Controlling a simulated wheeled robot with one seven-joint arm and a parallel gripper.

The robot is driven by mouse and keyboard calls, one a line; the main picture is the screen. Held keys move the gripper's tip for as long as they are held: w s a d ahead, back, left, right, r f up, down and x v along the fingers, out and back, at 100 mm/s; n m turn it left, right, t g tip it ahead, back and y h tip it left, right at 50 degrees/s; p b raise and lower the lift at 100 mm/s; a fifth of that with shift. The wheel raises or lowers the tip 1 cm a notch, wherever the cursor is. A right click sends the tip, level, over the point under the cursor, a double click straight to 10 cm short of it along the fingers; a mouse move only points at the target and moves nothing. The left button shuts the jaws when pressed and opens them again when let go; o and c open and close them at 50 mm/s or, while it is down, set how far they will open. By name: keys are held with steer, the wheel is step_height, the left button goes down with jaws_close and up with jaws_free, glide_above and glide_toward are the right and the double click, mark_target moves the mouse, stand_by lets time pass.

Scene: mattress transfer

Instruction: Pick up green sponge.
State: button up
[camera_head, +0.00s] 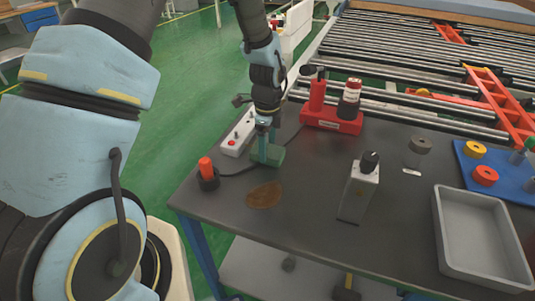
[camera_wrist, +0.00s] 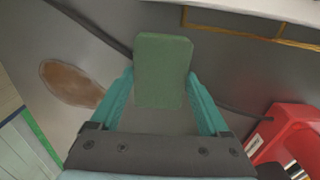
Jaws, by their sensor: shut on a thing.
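The green sponge (camera_head: 270,155) is at the back left of the dark table (camera_head: 300,222), under my gripper (camera_head: 264,138). In the wrist view the green sponge (camera_wrist: 163,70) is a flat block between the two teal fingers of my gripper (camera_wrist: 163,88). The fingers touch its sides and are shut on it. The head view does not show clearly whether the sponge rests on the table or is just above it.
A brown stain (camera_head: 264,195) lies in front of the sponge. A white power strip (camera_head: 239,133), a red-orange capped item (camera_head: 207,172) and a red holder (camera_head: 331,118) stand close by.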

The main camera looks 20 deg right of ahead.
steer(key=c, duration=0.4)
steer(key=shift+o, duration=0.2)
step_height(320, 180, up, 10)
steer(key=b, duration=0.2)
